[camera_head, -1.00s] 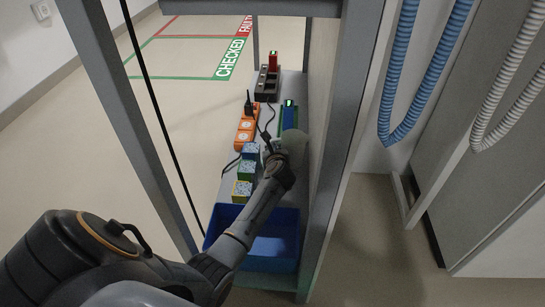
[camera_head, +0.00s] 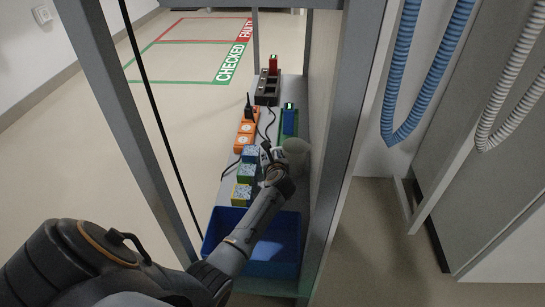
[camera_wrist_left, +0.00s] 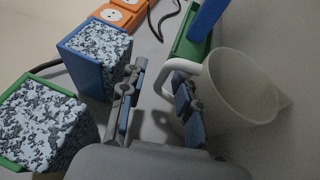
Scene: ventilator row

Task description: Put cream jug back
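A pale cream jug (camera_head: 295,153) stands toward the right side of the narrow grey shelf. In the left wrist view the cream jug (camera_wrist_left: 248,88) is at the right, with its handle (camera_wrist_left: 168,78) turned toward my gripper. My left gripper (camera_head: 267,157) is beside the jug on its handle side. In the wrist view my left gripper (camera_wrist_left: 160,105) has its fingers apart. The handle's outer edge shows in the gap, and the right finger overlaps the handle loop. Whether that finger touches the handle is unclear. My right gripper is not in view.
Several boxes with speckled tops (camera_head: 246,172) line the left side. Behind are an orange socket block (camera_head: 245,130), cables, a green tray with a blue item (camera_head: 289,122) and a black charger (camera_head: 267,90). A blue bin (camera_head: 262,268) is in front. Posts (camera_head: 345,120) flank the shelf.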

